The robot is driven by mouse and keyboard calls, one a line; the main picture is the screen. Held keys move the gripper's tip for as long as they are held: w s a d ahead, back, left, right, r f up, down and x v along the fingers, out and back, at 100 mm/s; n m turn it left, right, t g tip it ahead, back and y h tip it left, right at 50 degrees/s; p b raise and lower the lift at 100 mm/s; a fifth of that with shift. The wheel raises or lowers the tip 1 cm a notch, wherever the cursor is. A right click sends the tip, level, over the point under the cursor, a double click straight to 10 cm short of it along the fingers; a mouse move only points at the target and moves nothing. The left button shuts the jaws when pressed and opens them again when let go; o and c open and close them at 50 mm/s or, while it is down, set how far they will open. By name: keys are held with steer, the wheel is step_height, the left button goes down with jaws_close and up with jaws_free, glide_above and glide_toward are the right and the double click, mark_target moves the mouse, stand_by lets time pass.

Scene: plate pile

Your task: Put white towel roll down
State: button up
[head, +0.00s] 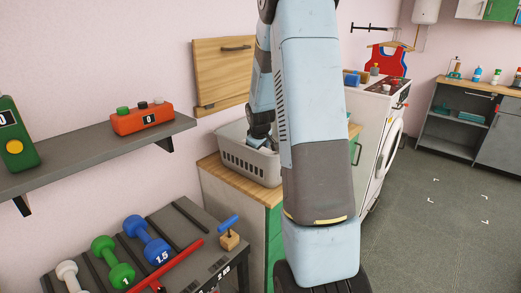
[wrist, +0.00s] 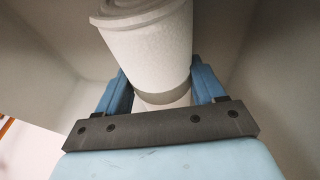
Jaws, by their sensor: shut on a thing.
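The white towel roll (wrist: 147,45) stands out in the wrist view as a pale cylinder with a wider, lid-like far end. It tilts slightly in the picture. My gripper (wrist: 161,85) is shut on it, with one blue finger on each side. Pale walls surround the roll and the fingers. In the head view my gripper (head: 262,138) reaches into a grey slotted basket (head: 247,164). The roll cannot be made out there. I cannot tell whether the roll touches the basket floor.
The basket stands on a wood-topped cabinet (head: 210,167) against the pink wall. A wooden panel (head: 222,72) hangs behind it. A dumbbell rack with blue (head: 147,240) and green (head: 113,262) dumbbells is at front left. A white washing machine (head: 383,140) stands to the right.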

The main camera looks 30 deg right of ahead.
steer(key=o, duration=1.3)
